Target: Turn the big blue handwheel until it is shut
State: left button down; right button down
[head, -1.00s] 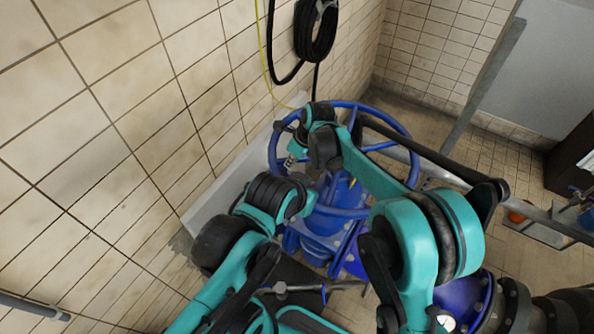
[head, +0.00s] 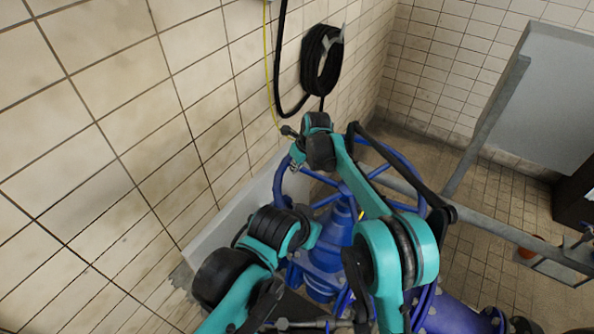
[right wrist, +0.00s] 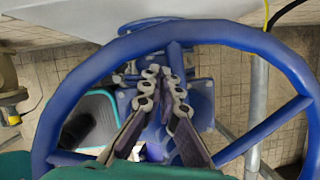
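The big blue handwheel (head: 283,180) stands on a blue valve body (head: 322,262) by the tiled wall. My arms hide much of its rim and spokes. In the right wrist view its rim (right wrist: 208,32) arches across the picture. My right gripper (head: 296,163) is near the wheel's upper left rim in the head view. In the right wrist view its fingers (right wrist: 163,76) converge almost tip to tip inside the ring, in front of the hub area. No rim or spoke shows between them; contact cannot be told. My left arm reaches in at lower left, its gripper hidden.
A black hose coil (head: 320,60) hangs on the wall above the wheel, with a yellow cable (head: 269,75) beside it. A grey metal rail (head: 505,232) runs to the right of the wheel. Open tiled floor (head: 490,200) lies beyond it.

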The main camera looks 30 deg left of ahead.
pick_arm(q)
jog(key=shift+s+d, duration=0.3)
jog(key=shift+d, duration=0.05)
pick_arm(e)
jog(key=shift+d, duration=0.35)
pick_arm(q)
jog(key=shift+a, duration=0.1)
